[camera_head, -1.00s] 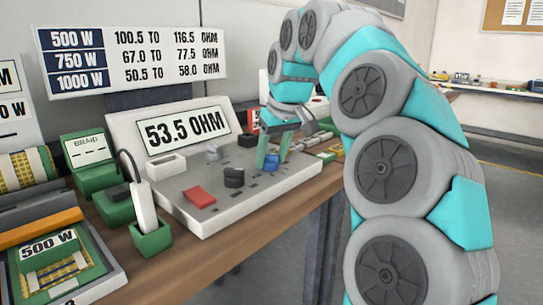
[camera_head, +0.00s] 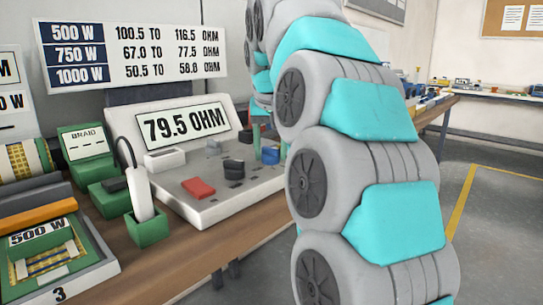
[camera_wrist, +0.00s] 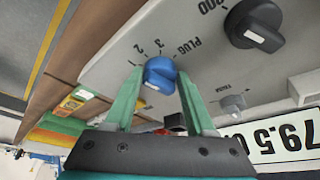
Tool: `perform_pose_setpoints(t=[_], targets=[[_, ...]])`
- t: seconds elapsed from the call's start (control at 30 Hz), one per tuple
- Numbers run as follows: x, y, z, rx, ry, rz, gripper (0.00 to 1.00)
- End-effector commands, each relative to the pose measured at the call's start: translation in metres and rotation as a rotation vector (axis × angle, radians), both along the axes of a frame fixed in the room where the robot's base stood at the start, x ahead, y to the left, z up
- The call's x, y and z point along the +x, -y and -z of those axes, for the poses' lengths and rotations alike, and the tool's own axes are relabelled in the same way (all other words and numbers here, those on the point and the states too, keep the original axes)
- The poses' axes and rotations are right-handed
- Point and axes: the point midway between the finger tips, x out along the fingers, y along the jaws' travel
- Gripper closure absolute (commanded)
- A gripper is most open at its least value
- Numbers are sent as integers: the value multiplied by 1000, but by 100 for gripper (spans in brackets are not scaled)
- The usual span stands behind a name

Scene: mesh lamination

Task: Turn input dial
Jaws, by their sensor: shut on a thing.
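The blue input dial (camera_wrist: 160,73) sits on the light grey meter panel (camera_wrist: 120,50), with "PLUG", "3" and "2" printed around it. My gripper (camera_wrist: 160,80) is shut on the dial, one green finger on each side, in the wrist view. The dial's white mark faces the lower left of that view. In the head view my gripper (camera_head: 270,150) is at the panel's right side, and the dial (camera_head: 270,156) shows between the fingers. The display (camera_head: 184,124) reads 79.5 OHM.
A black dial (camera_head: 233,167), a small grey knob (camera_head: 213,147) and a red switch (camera_head: 198,188) share the panel. A green holder (camera_head: 148,228) with a white probe stands in front. A range sign (camera_head: 130,55) stands behind. My arm hides the bench to the right.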

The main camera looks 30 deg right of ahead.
Motion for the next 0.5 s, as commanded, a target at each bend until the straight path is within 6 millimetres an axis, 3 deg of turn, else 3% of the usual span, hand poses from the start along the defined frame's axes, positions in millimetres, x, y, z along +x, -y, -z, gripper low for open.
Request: perform_pose_setpoints(t=[0.5], targets=[[1, -1, 0, 1, 0, 209, 100]])
